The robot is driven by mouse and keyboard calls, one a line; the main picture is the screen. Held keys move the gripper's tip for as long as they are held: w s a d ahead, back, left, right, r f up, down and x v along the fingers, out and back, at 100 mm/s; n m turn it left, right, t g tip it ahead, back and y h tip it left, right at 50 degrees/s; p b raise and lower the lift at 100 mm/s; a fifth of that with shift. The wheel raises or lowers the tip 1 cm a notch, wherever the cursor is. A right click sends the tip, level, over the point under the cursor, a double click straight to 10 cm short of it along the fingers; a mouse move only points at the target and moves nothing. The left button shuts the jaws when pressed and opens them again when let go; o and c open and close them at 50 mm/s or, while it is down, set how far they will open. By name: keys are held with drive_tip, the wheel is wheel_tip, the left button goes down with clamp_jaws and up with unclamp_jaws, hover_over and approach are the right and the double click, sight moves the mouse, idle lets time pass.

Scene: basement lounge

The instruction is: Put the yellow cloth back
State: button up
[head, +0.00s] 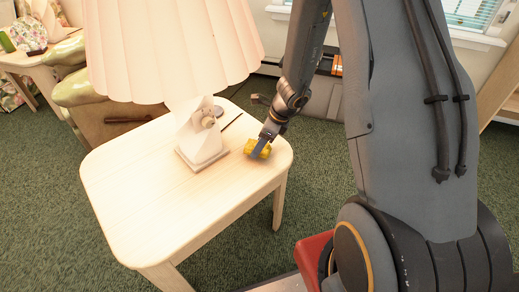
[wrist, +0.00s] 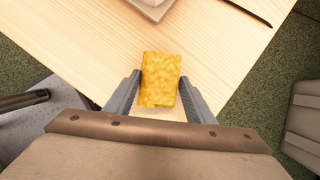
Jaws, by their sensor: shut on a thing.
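The yellow cloth (head: 262,147) is a small folded block near the right corner of the light wooden table (head: 130,193). In the wrist view the cloth (wrist: 160,76) sits between my two fingers over the tabletop (wrist: 88,55). My gripper (head: 259,150) is shut on the cloth, with a finger against each side, as the wrist view also shows (wrist: 160,92). I cannot tell whether the cloth touches the table or is just above it.
A lamp with a pleated shade (head: 170,45) and pale base (head: 203,146) stands mid-table, left of my gripper. A thin dark stick (head: 232,122) and a dark round item (head: 217,111) lie behind. The table's front left is bare.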

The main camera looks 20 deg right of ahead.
drive_tip(key=shift+f, duration=0.8)
drive_tip(key=shift+f, duration=0.15)
drive_tip(key=o, duration=1)
drive_tip(key=p+v, duration=0.3)
drive_tip(key=v, duration=0.9)
drive_tip(key=shift+a+r, duration=0.1)
drive_tip(key=shift+r, duration=0.1)
